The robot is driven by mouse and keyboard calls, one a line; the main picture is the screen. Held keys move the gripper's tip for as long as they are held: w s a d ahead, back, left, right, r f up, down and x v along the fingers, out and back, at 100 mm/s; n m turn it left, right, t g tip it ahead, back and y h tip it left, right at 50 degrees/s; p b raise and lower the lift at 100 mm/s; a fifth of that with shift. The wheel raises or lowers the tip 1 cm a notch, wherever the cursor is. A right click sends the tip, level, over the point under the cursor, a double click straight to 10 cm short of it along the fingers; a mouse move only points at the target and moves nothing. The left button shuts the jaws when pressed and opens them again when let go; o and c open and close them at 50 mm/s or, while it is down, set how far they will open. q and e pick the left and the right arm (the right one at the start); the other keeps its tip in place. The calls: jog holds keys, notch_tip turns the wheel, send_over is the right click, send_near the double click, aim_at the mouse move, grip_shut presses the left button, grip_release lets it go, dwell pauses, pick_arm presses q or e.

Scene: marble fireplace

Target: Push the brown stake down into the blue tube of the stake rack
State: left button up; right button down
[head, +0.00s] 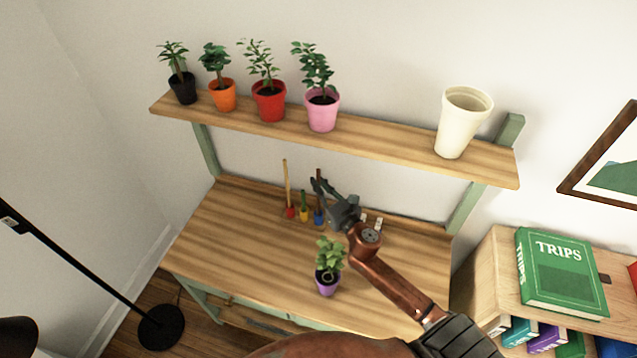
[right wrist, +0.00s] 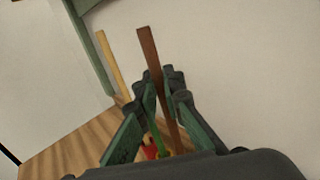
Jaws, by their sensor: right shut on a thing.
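The brown stake (head: 319,174) stands roughly upright over the blue tube (head: 318,219) at the right end of the stake rack on the wooden bench. My right gripper (head: 321,187) is shut on it, and the stake's top sticks out above the fingers. In the right wrist view the brown stake (right wrist: 152,62) runs between the fingertips (right wrist: 165,88). Its lower end is at the blue tube; how deep it sits I cannot tell. A tan stake (head: 286,182) stands in the red tube (head: 290,213), and a shorter green stake (head: 303,197) in the yellow tube (head: 304,215). My left gripper is out of view.
A plant in a purple pot (head: 328,283) stands near the bench's front, beside my right forearm. The shelf (head: 390,143) above holds several potted plants and a cream pot (head: 462,122). The bench's left part (head: 235,232) is clear. A bookcase (head: 490,270) stands at right.

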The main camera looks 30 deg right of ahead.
jog(key=shift+f, duration=0.15)
jog(key=shift+f+b, duration=0.35)
jog(key=shift+b, duration=0.05)
jog(key=shift+f, duration=0.3)
dwell(0.5)
jog(key=shift+f+b, duration=0.4)
jog(key=shift+b, duration=0.15)
jog(key=shift+f, duration=0.2)
jog(key=shift+f+b, duration=0.35)
jog(key=shift+b, duration=0.05)
jog(key=shift+f, duration=0.2)
